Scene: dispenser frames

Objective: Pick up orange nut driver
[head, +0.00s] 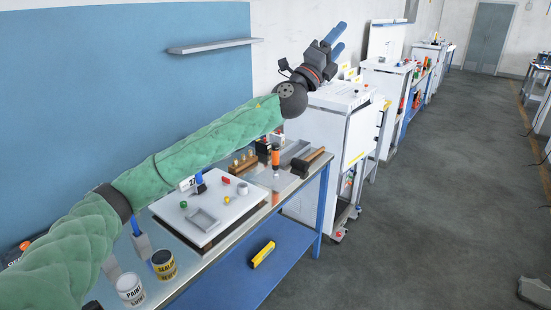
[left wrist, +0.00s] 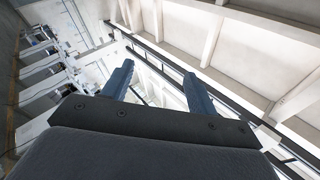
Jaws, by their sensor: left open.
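An upright orange and black tool (head: 275,157) stands near the back of the workbench in the head view. It may be the orange nut driver, but it is too small to tell for sure. My left gripper (head: 342,37) is raised well above the bench, beyond and to the right of this tool, with its blue fingers pointing up and right. The fingers are apart with nothing between them, as the left wrist view (left wrist: 159,69) also shows, against the ceiling and walls. My right gripper is in neither view.
The bench holds a white board (head: 222,212) with small parts, a paint can (head: 130,290), a sealant can (head: 164,265), a wooden rack (head: 243,166) and a hammer (head: 314,157). A yellow item (head: 263,254) lies on the blue lower shelf. A white cabinet (head: 325,140) stands beyond. The floor at right is clear.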

